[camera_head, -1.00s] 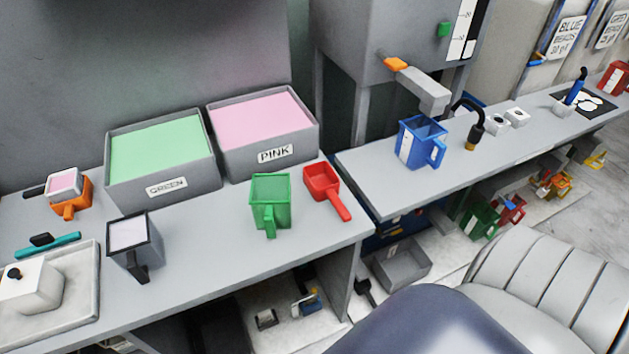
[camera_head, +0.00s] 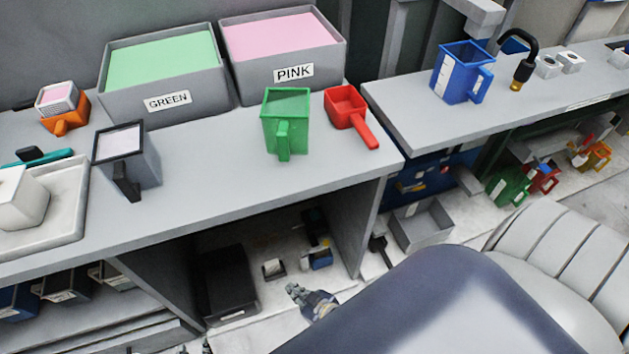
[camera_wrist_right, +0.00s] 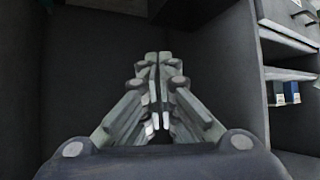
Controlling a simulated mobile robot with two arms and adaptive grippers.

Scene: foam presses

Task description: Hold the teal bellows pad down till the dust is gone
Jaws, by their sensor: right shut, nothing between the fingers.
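I cannot make out a teal bellows pad or any dust in these views. A black hose with a brass tip (camera_head: 524,62) stands on the right bench, and part of a blue thing (camera_head: 514,43) shows behind it. My right gripper (camera_head: 292,288) is low in front of the left bench, below its top and apart from everything on it. In the right wrist view (camera_wrist_right: 158,122) its fingers are together and empty, facing a dark panel. Small dark shapes at the bottom edge of the head view may be my left gripper; its state is unclear.
On the left bench (camera_head: 215,202) stand the GREEN bin (camera_head: 168,102), PINK bin (camera_head: 290,73), a green jug (camera_head: 285,118), a red scoop (camera_head: 348,108) and a grey cup (camera_head: 127,160). A blue jug (camera_head: 461,75) stands on the right bench. Shelves lie below both.

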